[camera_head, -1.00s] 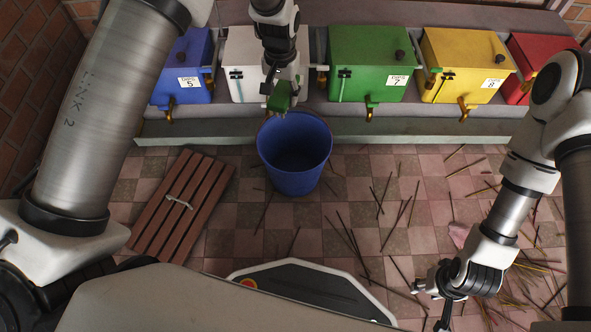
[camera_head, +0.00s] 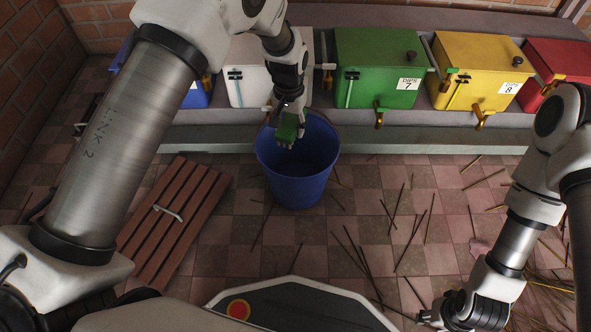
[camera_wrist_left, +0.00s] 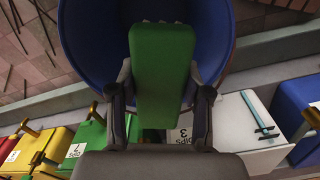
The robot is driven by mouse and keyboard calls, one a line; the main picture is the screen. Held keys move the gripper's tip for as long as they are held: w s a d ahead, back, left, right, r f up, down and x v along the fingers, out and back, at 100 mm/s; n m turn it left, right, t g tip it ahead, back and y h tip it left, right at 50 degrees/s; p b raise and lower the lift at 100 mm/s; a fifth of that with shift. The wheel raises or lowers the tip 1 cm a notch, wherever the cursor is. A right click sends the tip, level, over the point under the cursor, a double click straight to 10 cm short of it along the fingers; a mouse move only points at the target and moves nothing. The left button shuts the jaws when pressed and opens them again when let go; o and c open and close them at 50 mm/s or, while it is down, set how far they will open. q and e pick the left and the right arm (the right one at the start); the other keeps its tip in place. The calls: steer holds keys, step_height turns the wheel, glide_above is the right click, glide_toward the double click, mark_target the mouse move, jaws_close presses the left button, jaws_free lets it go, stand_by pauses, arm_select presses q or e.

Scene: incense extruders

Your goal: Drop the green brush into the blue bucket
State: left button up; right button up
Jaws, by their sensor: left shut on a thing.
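The green brush (camera_head: 287,128) is held in my left gripper (camera_head: 288,117). In the left wrist view the brush (camera_wrist_left: 162,65) sits between the two fingers, with the blue bucket (camera_wrist_left: 85,40) behind it. In the head view the blue bucket (camera_head: 298,190) stands upright on the tiled floor. The brush and gripper overlap the left part of the bucket's opening. The brush appears to be above the rim; its exact height is hard to tell. My right gripper (camera_head: 440,318) is at the bottom right, partly cut off, and its fingers are not clear.
Behind the bucket, a ledge (camera_head: 420,146) carries green (camera_head: 375,72), yellow (camera_head: 478,75), red (camera_head: 555,68) and white (camera_head: 247,88) boxes with taps. A slatted wooden pallet (camera_head: 172,225) lies left of the bucket. Thin sticks (camera_head: 405,240) are scattered over the floor to the right.

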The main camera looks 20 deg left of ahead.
arm_select(q)
steer(key=o, duration=1.4)
step_height(320, 180, up, 12)
